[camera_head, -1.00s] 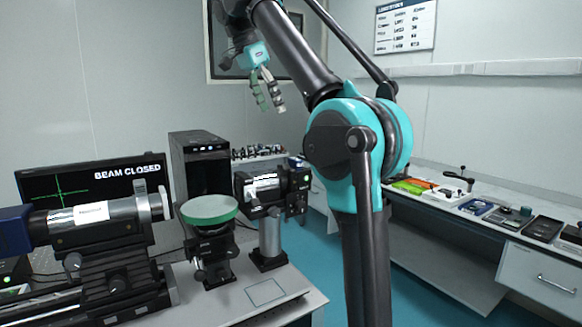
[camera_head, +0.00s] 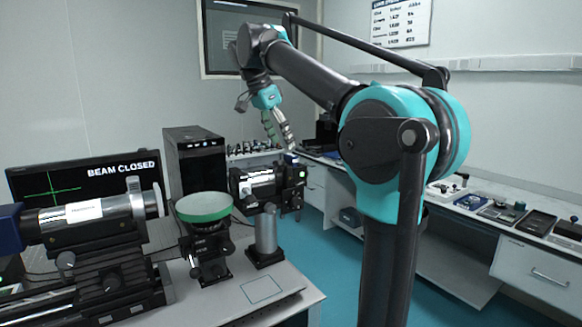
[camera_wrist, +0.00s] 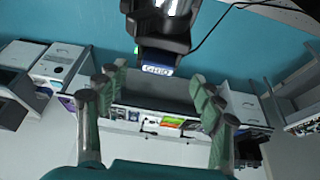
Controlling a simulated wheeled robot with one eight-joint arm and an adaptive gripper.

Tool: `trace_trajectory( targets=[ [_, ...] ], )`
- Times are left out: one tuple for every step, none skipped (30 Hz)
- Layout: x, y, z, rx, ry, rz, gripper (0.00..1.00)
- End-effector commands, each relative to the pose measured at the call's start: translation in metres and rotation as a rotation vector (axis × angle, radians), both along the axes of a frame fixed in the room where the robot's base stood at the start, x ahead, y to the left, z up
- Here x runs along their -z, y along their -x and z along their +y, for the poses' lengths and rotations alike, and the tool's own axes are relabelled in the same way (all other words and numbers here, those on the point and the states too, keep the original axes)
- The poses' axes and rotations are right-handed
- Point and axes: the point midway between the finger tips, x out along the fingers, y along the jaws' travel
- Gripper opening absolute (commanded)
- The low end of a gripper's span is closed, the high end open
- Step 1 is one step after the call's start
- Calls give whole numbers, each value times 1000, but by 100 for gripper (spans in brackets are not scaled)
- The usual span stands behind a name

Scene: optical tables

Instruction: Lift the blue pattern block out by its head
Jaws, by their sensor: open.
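A small blue block head (camera_head: 292,158) shows at the top of the black device on the post, at its right end. In the wrist view a blue-and-white label (camera_wrist: 157,71), seeming to read "GRID", shows near the fingertips at the top middle; the rest of the block is hidden or too small to tell. My gripper (camera_head: 281,143) hangs over the device in the head view, fingers pointing down and apparently empty. In the wrist view my gripper (camera_wrist: 157,84) is open, its green-padded fingers wide apart either side of the label. I see no contact.
The black device (camera_head: 262,183) stands on a post beside a green-rimmed dish (camera_head: 204,207) on a mount. A black computer tower (camera_head: 194,165) and a monitor (camera_head: 85,188) reading "BEAM CLOSED" stand behind. A side bench (camera_head: 470,215) with small items runs along the right.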

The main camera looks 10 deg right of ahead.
Motion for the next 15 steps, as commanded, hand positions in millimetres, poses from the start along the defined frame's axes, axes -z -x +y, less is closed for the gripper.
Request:
trace_trajectory(
  targets=[
    [3, -1, -3, 1, 0, 0, 67],
    [5, -2, -5, 1, 0, 0, 67],
    [10, -3, -9, 2, 0, 0, 67],
    [13, -4, -12, 3, 0, 0, 67],
    [17, -5, -14, 3, 0, -1, 67],
    [21, -6, -18, 3, 0, -1, 67],
    [25, -7, -21, 3, 0, 0, 67],
    [29, -7, -22, 2, 0, 0, 67],
    [33, -8, -23, 1, 0, 0, 67],
    [36, -8, -24, 1, 0, 0, 67],
    [38, -9, -25, 1, 0, 0, 67],
    [41, -9, -26, 1, 0, 0, 67],
    [42, -9, -26, 1, 0, 0, 67],
    [43, -9, -26, 1, 0, 0, 67],
    [43, -9, -27, 0, 0, 0, 67]
  ],
)
